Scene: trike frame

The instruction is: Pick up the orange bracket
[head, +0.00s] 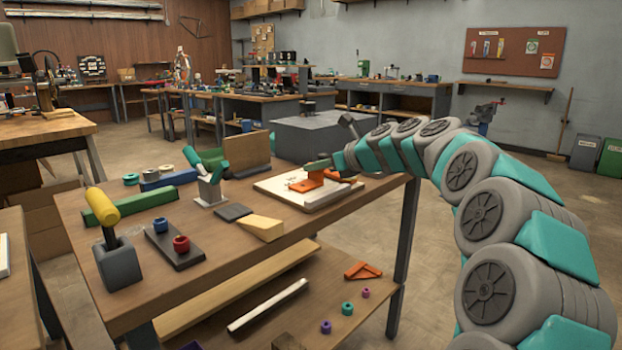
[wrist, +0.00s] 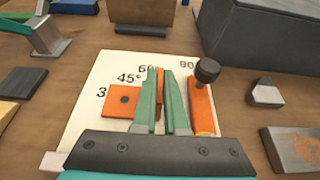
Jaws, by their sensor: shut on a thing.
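The orange bracket (head: 306,184) is at the white board on the workbench. In the wrist view its flat plate with a dark hole (wrist: 123,100) shows left of the fingers. My gripper (head: 320,167) reaches in from the right, over the board. In the wrist view its two green fingers (wrist: 160,98) are close together, with a thin strip of orange between them. The gripper is shut on the bracket. The fingers hide part of it, and I cannot tell whether it touches the board.
The white board (wrist: 88,125) bears angle numbers. An orange bar (wrist: 202,108) with a dark knob stands right of the fingers. A grey block (head: 118,265) holds a yellow-handled tool. A wooden wedge (head: 258,228) lies nearby. Another orange angled piece (head: 362,271) lies on the lower shelf.

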